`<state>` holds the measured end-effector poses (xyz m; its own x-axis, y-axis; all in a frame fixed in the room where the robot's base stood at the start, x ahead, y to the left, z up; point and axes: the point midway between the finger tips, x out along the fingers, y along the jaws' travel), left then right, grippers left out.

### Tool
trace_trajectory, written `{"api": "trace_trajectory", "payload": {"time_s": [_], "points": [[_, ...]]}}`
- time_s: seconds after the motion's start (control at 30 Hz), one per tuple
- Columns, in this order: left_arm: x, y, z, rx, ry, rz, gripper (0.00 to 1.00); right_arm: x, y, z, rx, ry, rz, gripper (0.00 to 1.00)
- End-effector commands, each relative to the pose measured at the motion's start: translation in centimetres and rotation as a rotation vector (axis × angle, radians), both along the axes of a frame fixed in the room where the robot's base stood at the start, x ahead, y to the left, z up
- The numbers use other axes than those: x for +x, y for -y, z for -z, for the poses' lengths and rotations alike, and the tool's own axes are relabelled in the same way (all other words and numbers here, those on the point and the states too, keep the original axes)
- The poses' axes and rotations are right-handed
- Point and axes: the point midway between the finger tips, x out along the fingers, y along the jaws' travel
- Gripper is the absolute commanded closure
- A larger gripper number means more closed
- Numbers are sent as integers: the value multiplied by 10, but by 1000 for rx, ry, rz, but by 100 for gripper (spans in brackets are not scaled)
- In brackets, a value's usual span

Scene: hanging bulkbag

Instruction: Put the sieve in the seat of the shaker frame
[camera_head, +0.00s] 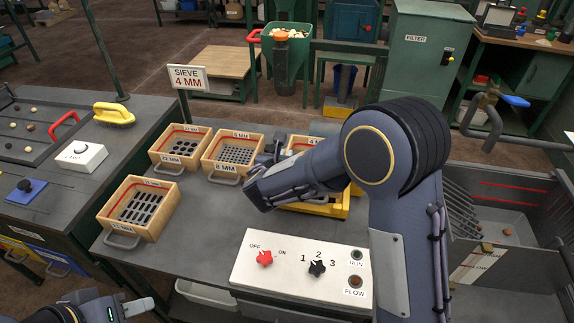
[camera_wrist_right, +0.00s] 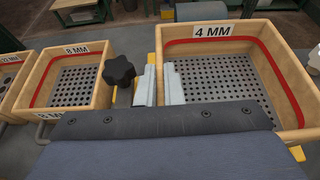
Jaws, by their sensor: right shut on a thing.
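The wooden 4 MM sieve (camera_wrist_right: 230,45) has a red inner band and a perforated floor. In the head view it (camera_head: 300,141) is mostly hidden behind my right arm. It is at the yellow shaker frame (camera_head: 325,208); whether it is fully down in the seat cannot be told. My right gripper (camera_wrist_right: 160,88) is shut on the sieve's left wall, one finger each side. A black knob (camera_wrist_right: 118,70) stands just left of the fingers. My left gripper (camera_head: 132,306) is low at the left, away from the sieves; its opening is unclear.
Other sieves stand left: the 8 MM sieve (camera_head: 233,153), one behind it to the left (camera_head: 180,148) and one nearer (camera_head: 139,208). A sign (camera_head: 187,78) reads SIEVE 4 MM. A control panel (camera_head: 300,272) is in front, a grey bin (camera_head: 510,210) at right.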

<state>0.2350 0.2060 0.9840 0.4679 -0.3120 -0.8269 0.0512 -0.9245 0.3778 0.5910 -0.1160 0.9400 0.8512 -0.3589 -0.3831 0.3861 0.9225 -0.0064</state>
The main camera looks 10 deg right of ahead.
Motion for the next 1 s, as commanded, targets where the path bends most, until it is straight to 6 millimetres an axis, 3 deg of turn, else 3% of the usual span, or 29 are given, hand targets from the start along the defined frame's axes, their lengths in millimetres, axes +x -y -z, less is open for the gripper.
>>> {"api": "trace_trajectory", "payload": {"time_s": [0.3, 0.73, 0.77, 0.9, 1.0], "points": [[0, 0, 2, 0, 0, 0, 64, 7, 6, 38, -4, -1, -1, 100], [0, 0, 7, 0, 0, 0, 64, 7, 5, 44, -2, 1, 0, 100], [0, 0, 7, 0, 0, 0, 64, 7, 5, 44, -1, 0, 0, 92], [0, 0, 6, 0, 0, 0, 64, 7, 5, 43, -1, 0, 0, 73], [0, 0, 6, 0, 0, 0, 64, 7, 5, 43, -1, 0, 0, 71]]}}
